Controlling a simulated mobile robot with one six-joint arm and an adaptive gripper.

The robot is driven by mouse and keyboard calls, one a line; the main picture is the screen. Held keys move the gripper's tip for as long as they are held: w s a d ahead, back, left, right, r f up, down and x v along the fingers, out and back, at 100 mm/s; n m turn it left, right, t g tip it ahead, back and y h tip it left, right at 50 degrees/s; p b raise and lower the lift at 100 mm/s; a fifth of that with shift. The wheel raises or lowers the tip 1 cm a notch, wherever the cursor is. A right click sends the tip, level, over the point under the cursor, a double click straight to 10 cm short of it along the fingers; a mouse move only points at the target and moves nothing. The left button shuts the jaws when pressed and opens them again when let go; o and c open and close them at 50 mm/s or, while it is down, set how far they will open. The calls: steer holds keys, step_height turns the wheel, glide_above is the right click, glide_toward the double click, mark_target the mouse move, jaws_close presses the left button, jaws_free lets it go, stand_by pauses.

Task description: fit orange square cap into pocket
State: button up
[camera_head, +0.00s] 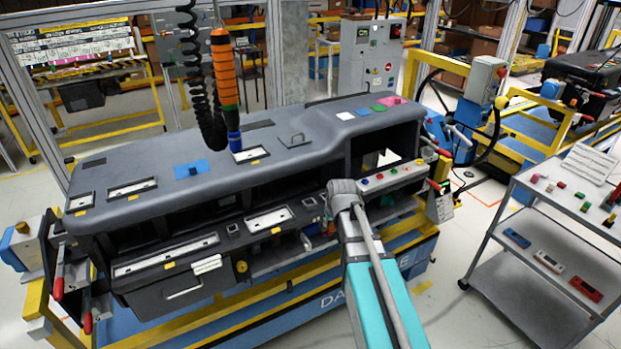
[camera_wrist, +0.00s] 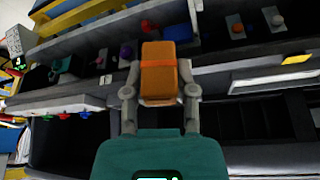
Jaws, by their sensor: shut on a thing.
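The orange square cap (camera_wrist: 160,85) sits between the two grey fingers of my gripper (camera_wrist: 160,68) in the wrist view. The fingers press on its left and right sides, and a brighter orange band crosses it. In the head view my gripper (camera_head: 345,190) is at the front edge of the dark grey dashboard module (camera_head: 390,125); the cap is hidden there. Small square pockets (camera_head: 233,229) and (camera_head: 308,202) show on the dashboard's front face. I cannot tell which pocket matches the cap, or whether the cap touches the dashboard.
An orange tool (camera_head: 224,70) hangs on a coiled black hose above the dashboard. Coloured buttons (camera_head: 380,176) line the front ledge right of my gripper. A grey cart (camera_head: 545,205) with small coloured parts stands at right. Open floor lies between cart and dashboard.

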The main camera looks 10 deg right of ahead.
steer(key=w+a+r+n+p, duration=0.1)
steer(key=w+r+p, duration=0.1)
steer(key=w, duration=0.2)
steer(key=w+a+r+n+p, duration=0.1)
steer(key=w+a+r+p, duration=0.1)
steer(key=w+r+p, duration=0.1)
steer(key=w+a+r+n+y+p, duration=0.1)
steer(key=w+a+r+p, duration=0.1)
steer(key=w, duration=0.4)
steer(key=shift+r+p, duration=0.55)
steer(key=shift+r, duration=0.05)
steer(key=shift+f, duration=0.25)
steer(key=shift+s+f+b, duration=0.1)
steer(key=shift+f+b, duration=2.6)
steer(key=shift+b, duration=0.2)
steer(key=shift+f+b, duration=0.8)
steer(key=shift+b, duration=0.05)
